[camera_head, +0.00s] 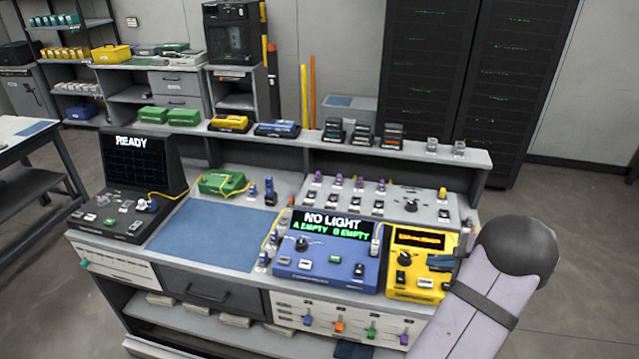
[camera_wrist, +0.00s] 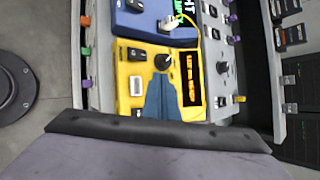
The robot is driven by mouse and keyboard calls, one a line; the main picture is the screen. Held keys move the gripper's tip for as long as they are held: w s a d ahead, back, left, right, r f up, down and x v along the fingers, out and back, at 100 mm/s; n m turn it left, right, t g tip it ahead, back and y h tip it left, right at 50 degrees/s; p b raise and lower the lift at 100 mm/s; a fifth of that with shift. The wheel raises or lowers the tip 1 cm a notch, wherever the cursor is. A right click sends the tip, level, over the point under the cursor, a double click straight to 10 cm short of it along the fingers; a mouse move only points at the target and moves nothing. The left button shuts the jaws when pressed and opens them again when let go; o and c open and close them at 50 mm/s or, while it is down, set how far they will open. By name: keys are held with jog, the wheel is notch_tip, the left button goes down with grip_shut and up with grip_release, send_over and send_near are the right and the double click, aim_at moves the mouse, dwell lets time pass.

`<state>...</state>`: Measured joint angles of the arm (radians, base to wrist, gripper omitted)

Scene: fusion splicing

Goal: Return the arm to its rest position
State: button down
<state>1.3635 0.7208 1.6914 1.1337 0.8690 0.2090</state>
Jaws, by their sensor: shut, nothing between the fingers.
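My arm comes in from the lower right of the head view, with its dark rounded joint in front of the bench's right end. My gripper (camera_head: 436,262) is a small blue shape in front of the yellow unit (camera_head: 412,284). In the wrist view, my gripper (camera_wrist: 160,82) points over the yellow unit (camera_wrist: 132,80), with its blue fingers together and nothing between them. It hides part of that unit's face. Whether the fingers touch the unit cannot be told.
The blue unit (camera_head: 327,276) reads "NO LIGHT, A EMPTY B EMPTY". A black unit (camera_head: 130,180) reads "READY". A blue mat (camera_head: 215,233) lies bare between them. A green case (camera_head: 222,183) sits behind the mat. Grey panels with knobs (camera_head: 385,203) stand behind the blue unit.

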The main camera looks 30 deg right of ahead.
jog(key=shift+s+d+f, duration=0.1)
jog(key=shift+f, duration=0.05)
jog(key=s+a+f+n+g+y, duration=0.2)
jog(key=s+a+f+n+g, duration=0.3)
jog(key=a, duration=0.5)
jog(key=s+a+f+n+g+y, duration=0.2)
jog(key=s+a+f+n, duration=0.15)
jog(key=s+a, duration=0.5)
jog(key=w+a+r+n+g+h, duration=0.1)
jog(key=w+a+r+n, duration=0.25)
jog(key=a+n, duration=0.4)
jog(key=w+a+r+n+h, duration=0.15)
jog(key=a+r+n, duration=0.3)
jog(key=a, duration=0.55)
jog(key=w+a+r+n+g+h, duration=0.1)
jog(key=w+a+r+n, duration=0.25)
jog(key=a+n, duration=0.45)
notch_tip(320, 180, down, 18)
jog(key=a+b, duration=0.1)
jog(key=b, duration=1.6)
jog(key=shift+a+m, duration=0.15)
jog(key=shift+m, duration=0.3)
jog(key=shift+r, duration=0.1)
